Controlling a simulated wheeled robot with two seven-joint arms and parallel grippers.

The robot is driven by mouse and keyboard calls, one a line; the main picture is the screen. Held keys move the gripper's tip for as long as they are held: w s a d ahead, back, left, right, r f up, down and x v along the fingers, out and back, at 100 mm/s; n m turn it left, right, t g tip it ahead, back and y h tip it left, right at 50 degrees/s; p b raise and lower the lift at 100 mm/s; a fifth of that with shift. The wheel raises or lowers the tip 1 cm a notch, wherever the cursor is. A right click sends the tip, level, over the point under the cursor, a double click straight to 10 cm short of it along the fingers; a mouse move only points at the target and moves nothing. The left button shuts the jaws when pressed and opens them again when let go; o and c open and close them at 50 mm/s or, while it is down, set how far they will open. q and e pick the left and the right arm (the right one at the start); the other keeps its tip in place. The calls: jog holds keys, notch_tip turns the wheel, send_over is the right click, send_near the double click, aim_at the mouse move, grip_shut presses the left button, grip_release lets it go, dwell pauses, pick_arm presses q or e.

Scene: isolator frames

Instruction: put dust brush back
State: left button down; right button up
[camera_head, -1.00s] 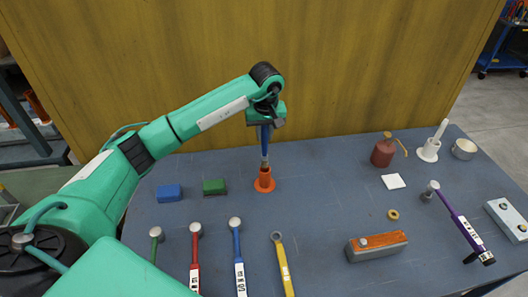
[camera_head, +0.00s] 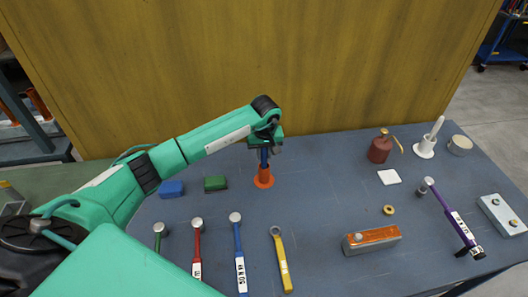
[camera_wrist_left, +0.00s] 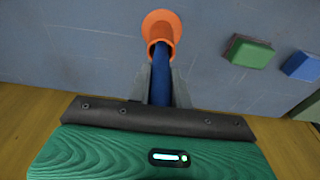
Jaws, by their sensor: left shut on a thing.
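The dust brush has a blue handle, seen in the wrist view (camera_wrist_left: 161,76) running down into the mouth of an orange holder (camera_wrist_left: 153,27). In the head view the orange holder (camera_head: 264,179) stands upright on the blue-grey bench, with a short stretch of the blue handle (camera_head: 264,157) above it. The brush's lower end is hidden inside the holder. My left gripper (camera_head: 265,147) is just above the holder, pointing down, shut on the handle; its two fingers flank the handle in the wrist view (camera_wrist_left: 161,88). My right gripper is not in view.
A blue block (camera_head: 172,188) and a green block (camera_head: 215,183) lie left of the holder. Several hammers and a yellow wrench (camera_head: 281,262) lie in front. A red oil can (camera_head: 380,149) and a white holder (camera_head: 424,149) stand at right. A wooden panel (camera_head: 270,60) rises behind.

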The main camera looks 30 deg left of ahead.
pick_arm(q)
jog(key=c, duration=1.3)
grip_release()
jog(key=shift+f, duration=0.1)
jog(key=shift+r, duration=0.25)
jog(key=r+b, duration=0.1)
jog(key=r, duration=0.3)
jog(key=r+b, duration=0.2)
jog(key=r, duration=0.1)
jog(key=s+d+r+b, duration=0.1)
jog(key=r+b, duration=0.1)
jog(key=r, duration=0.2)
jog(key=shift+s+r, duration=0.1)
jog(key=shift+r, duration=0.25)
